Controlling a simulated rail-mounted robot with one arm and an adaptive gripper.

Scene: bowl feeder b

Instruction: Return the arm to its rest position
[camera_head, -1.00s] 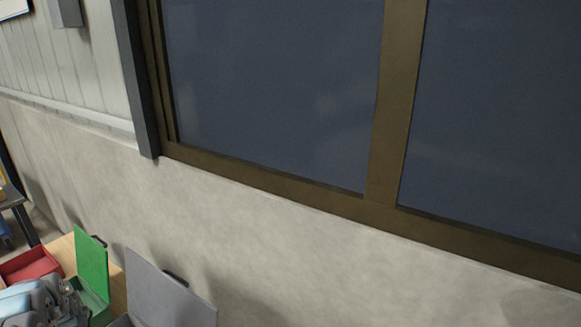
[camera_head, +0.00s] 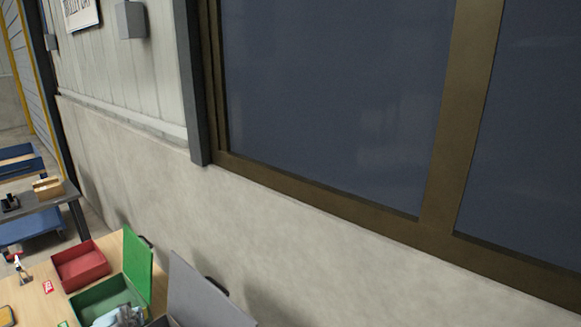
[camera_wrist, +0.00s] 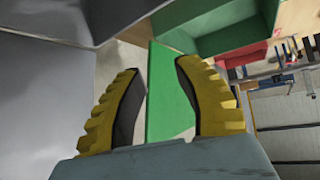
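My gripper (camera_wrist: 158,68) shows in the wrist view with two ribbed yellow fingers with dark inner pads. The fingers stand apart with nothing between them, and the green lid (camera_wrist: 168,90) shows through the gap. In the head view, a light blue-grey part of my arm (camera_head: 108,319) shows at the bottom edge, in front of the green box. The fingers cannot be made out there.
An open green box (camera_head: 92,301), a red box (camera_head: 80,266) and a grey box with a raised lid (camera_head: 203,297) stand on a wooden table (camera_head: 32,301). The wall (camera_head: 240,226) rises close behind. A grey table (camera_head: 35,203) stands farther left.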

